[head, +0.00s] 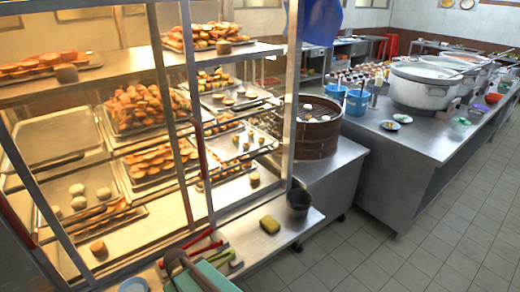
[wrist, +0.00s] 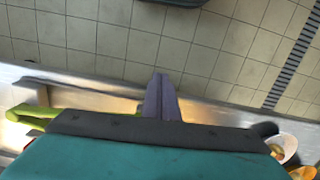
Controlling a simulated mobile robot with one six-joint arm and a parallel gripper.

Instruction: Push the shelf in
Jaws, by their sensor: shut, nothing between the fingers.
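The lit display cabinet (head: 200,150) fills the left of the head view, with several levels of shelves. A middle shelf (head: 226,144) on its right side bears a few small buns and appears to reach toward the front. Trays of pastries and buns partly cover the shelves, and I cannot tell exactly how far each one sticks out. My gripper (wrist: 160,98) shows in the wrist view with its fingers together and empty, above a metal edge and the tiled floor.
On the metal ledge below the cabinet are a yellow sponge (head: 270,225), a dark cup (head: 299,204) and red-handled tools (head: 195,249). A bamboo steamer (head: 318,130) stands to the right. A counter with stockpots (head: 424,86) is farther right. The tiled floor (head: 375,245) between is clear.

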